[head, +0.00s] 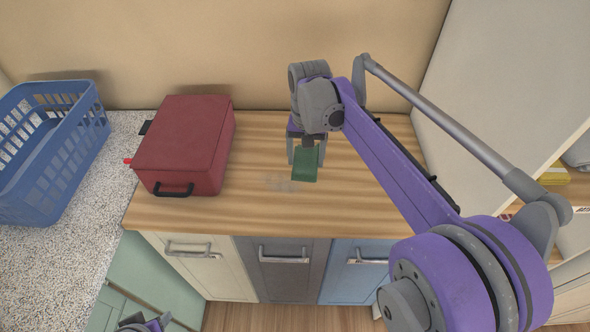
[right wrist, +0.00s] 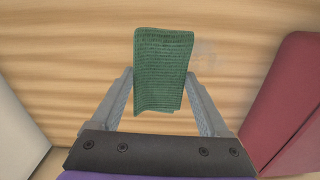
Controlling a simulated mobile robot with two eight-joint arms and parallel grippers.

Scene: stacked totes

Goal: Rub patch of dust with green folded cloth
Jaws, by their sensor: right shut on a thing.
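The green folded cloth (head: 305,164) is held in my right gripper (head: 305,150) over the wooden counter. In the right wrist view the cloth (right wrist: 163,70) sits between the two grey fingers of the gripper (right wrist: 162,95). Whether the cloth touches the counter I cannot tell. The patch of dust (head: 280,183) is a faint grey smudge on the counter, just left of the cloth in the head view. It also shows faintly in the right wrist view (right wrist: 205,55), right of the cloth. My left gripper (head: 145,324) is partly cut off at the bottom edge.
A red case (head: 185,140) with a black handle stands on the wooden counter (head: 240,212), left of the dust. A blue basket (head: 50,150) sits on the speckled counter (head: 80,250) further left. A pale cabinet side (head: 500,90) rises at right. The counter's front strip is clear.

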